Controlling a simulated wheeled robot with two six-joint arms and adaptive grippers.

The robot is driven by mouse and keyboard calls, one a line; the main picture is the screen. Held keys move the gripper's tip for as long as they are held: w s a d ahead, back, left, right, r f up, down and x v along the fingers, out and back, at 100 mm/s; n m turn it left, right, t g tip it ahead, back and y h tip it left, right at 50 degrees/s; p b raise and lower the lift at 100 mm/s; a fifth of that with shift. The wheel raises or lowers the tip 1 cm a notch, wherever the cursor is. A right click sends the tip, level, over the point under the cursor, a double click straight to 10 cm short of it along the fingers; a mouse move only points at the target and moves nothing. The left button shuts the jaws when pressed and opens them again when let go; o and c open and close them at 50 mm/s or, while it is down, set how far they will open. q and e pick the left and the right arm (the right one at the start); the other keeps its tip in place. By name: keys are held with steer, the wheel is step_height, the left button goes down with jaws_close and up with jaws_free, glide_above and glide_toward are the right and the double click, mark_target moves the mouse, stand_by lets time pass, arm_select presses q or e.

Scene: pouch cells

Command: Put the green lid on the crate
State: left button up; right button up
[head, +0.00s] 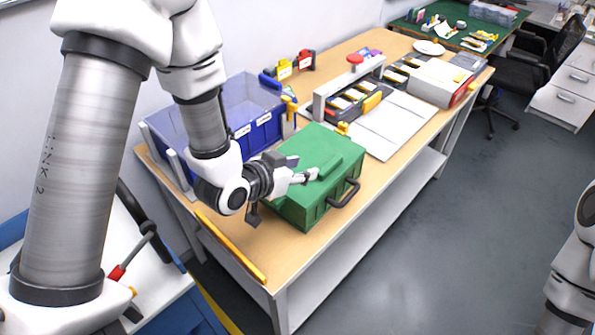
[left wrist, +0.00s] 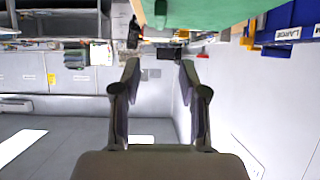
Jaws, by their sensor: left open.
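The green crate (head: 308,212) stands on the near part of the wooden table, with a dark handle on its right side. The green lid (head: 318,142) lies over the crate's top and looks closed down on it; a raised green bar (head: 340,166) runs along it. My left gripper (head: 314,175) is at the lid, with its fingertips near the bar; whether they touch cannot be told. In the left wrist view its fingers (left wrist: 158,75) are apart with nothing between them, and a green surface (left wrist: 215,14) fills the top edge. My right gripper is out of view.
Blue bins (head: 262,128) stand left of the crate. A white sheet (head: 395,125), a rack with a red button (head: 355,60) and a white box (head: 440,82) lie farther back. A yellow strip (head: 232,247) marks the table's near edge.

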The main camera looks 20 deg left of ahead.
mark_target(329, 166)
arm_select(q)
steer(key=shift+s+a+r, duration=0.1)
steer(key=shift+s+r, duration=0.1)
steer(key=shift+s, duration=0.2)
steer(key=shift+o, duration=0.4)
steer(key=shift+t, duration=0.4)
steer(key=f+b, duration=0.1)
steer(key=w+f+b, duration=0.1)
steer(key=w+d+f+b, duration=0.1)
steer(key=f, duration=0.1)
steer(key=shift+f, duration=0.1)
steer(key=x, duration=0.4)
steer(key=shift+w+d+r, duration=0.2)
steer(key=shift+r, duration=0.15)
steer(key=shift+w+f+p, duration=0.1)
steer(key=shift+w+p, duration=0.25)
steer(key=shift+p, duration=0.05)
steer(key=p+x, duration=0.1)
steer(key=x, duration=0.3)
steer(key=shift+a, duration=0.1)
steer(key=shift+w+f, duration=0.2)
steer(key=shift+f, duration=0.1)
steer(key=shift+s+r, duration=0.1)
jaws_close()
